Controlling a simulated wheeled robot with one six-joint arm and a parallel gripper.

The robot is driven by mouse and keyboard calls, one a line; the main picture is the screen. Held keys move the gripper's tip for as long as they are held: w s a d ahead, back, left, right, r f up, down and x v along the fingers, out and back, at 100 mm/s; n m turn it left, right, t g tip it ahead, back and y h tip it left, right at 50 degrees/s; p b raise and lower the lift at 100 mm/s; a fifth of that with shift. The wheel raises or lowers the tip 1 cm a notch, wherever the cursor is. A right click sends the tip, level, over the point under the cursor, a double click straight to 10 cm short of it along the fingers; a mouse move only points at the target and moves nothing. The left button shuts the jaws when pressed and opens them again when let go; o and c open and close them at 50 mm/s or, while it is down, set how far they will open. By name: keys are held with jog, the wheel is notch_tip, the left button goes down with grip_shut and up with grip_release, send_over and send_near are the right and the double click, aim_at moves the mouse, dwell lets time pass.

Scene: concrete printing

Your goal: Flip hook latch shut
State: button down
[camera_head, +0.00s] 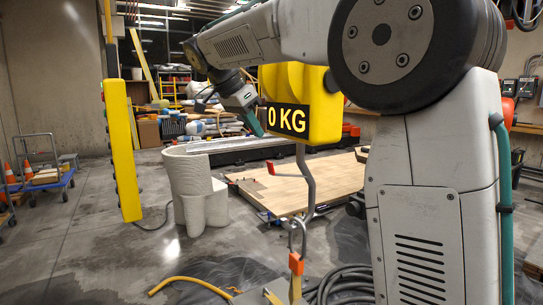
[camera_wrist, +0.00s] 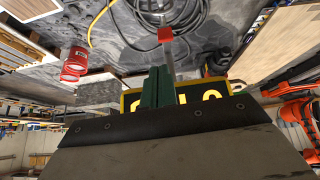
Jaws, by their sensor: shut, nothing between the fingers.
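A yellow hoist block (camera_head: 300,100) reads "0 KG", and a grey metal hook (camera_head: 308,185) hangs below it. A latch with a red tip (camera_head: 270,167) sticks out to the left of the hook, away from it. In the wrist view a red tip on a grey bar (camera_wrist: 165,34), which looks like this latch, shows just beyond my fingertips. My gripper (camera_head: 254,124) has green fingers and is shut and empty, beside the block's left side and above the latch in the picture. Its fingers (camera_wrist: 158,86) hide part of the bar in the wrist view; I cannot tell whether they touch it.
A chain link and an orange-ended piece (camera_head: 296,263) hang below the hook. A yellow post (camera_head: 121,150) stands at left. A grey printed concrete form (camera_head: 195,190) and a wooden board (camera_head: 300,183) lie behind. Hoses (camera_head: 345,285) coil on the floor. Space left of the latch is clear.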

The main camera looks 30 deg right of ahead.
aim_at(269, 162)
jog(key=shift+w+r+m, duration=0.15)
jog(key=shift+w+m, duration=0.15)
jog(key=shift+w, duration=0.2)
jog(key=x, duration=1)
jog(key=shift+d, duration=0.15)
jog(key=shift+a+f+h, duration=0.45)
jog(key=shift+f+h, duration=0.05)
jog(key=shift+h, duration=0.1)
notch_tip(269, 162, down, 10)
jog(key=a+h, duration=0.2)
jog(key=h, duration=0.6)
jog(key=a+f, duration=0.1)
jog(key=a, duration=0.8)
jog(key=shift+a+f, duration=0.15)
jog(key=shift+a, duration=0.15)
